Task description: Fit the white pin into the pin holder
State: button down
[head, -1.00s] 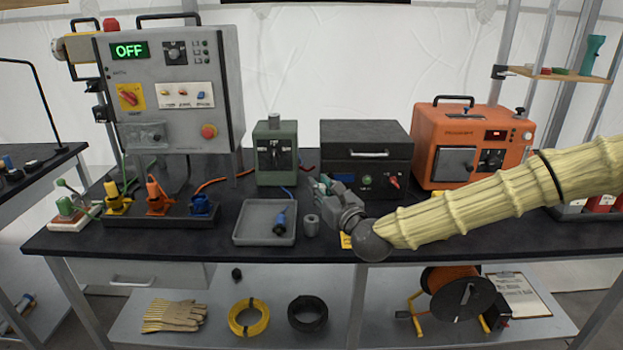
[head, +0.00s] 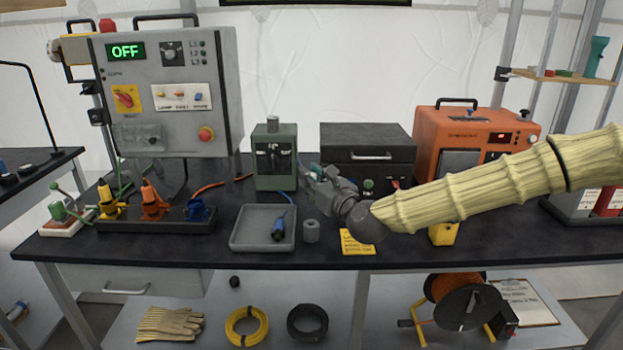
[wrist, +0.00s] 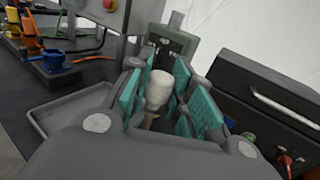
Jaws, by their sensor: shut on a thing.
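My gripper (head: 315,182) is over the bench in front of the black lidded box, just right of the green box. In the wrist view its teal-padded fingers (wrist: 158,100) are closed around the white pin (wrist: 159,88), which has a pale rounded top and a brownish lower part. The pin cannot be made out in the head view. I cannot tell for sure which thing is the pin holder; a small grey cylinder (head: 311,231) stands on the bench below my gripper, apart from it.
The green box (head: 273,160) and black box (head: 368,150) stand close behind my gripper. A grey tray (head: 263,245) holding a blue connector lies to the left. An orange unit (head: 455,122) is at the right. A yellow note (head: 358,243) lies near the front edge.

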jog(key=shift+f+b, duration=1.9)
jog(key=shift+f, duration=0.8)
jog(key=shift+a+b, duration=0.1)
jog(key=shift+b, duration=0.55)
jog(key=shift+f+b, duration=2.15)
jog(key=shift+f, duration=0.55)
dwell(0.5)
jog(key=c, duration=1.2)
grip_release()
jog(key=v, duration=1.2)
